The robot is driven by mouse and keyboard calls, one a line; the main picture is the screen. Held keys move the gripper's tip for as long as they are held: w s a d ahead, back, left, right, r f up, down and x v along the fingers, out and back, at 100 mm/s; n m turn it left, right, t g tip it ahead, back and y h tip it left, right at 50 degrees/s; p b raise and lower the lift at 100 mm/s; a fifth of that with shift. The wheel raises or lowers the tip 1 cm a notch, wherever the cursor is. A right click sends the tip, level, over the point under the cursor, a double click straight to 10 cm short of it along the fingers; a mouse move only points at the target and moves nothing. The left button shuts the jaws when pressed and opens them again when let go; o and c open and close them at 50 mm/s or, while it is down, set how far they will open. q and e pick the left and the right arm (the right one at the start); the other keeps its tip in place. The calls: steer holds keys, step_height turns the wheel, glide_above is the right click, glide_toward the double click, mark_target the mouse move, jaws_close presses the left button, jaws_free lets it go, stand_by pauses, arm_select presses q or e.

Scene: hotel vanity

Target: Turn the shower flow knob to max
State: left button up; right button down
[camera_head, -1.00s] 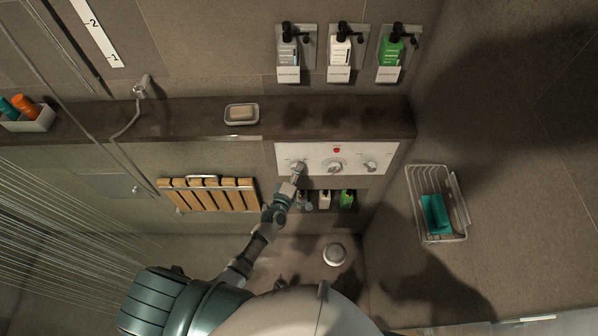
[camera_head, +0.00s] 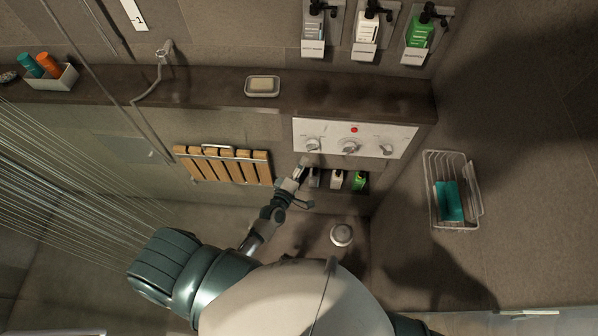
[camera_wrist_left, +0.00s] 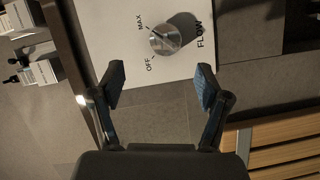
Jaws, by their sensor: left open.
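The shower flow knob (camera_head: 312,145) is the left round metal knob on a white control panel (camera_head: 330,131). In the left wrist view the knob (camera_wrist_left: 165,40) sits by the printed words MAX, OFF and FLOW. A dark line on its face seems to point toward MAX, though its exact setting is hard to tell. My left gripper (camera_head: 304,162) is just below the knob in the head view. In the wrist view its two fingers (camera_wrist_left: 160,85) are apart, empty and clear of the knob. My right gripper is not in view.
A dark ledge (camera_head: 200,88) with a soap dish (camera_head: 262,86) runs above the panel. A slatted wooden seat (camera_head: 223,166) is to the left. Small bottles stand in a niche (camera_head: 348,181) under the panel. A wire basket (camera_head: 452,190) is on the right wall.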

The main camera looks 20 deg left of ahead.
arm_select(q)
steer(key=shift+s+a+r, duration=0.1)
steer(key=shift+s+a, duration=0.05)
steer(key=shift+s, duration=0.65)
steer(key=shift+s+a+r, duration=0.1)
steer(key=shift+s, duration=0.65)
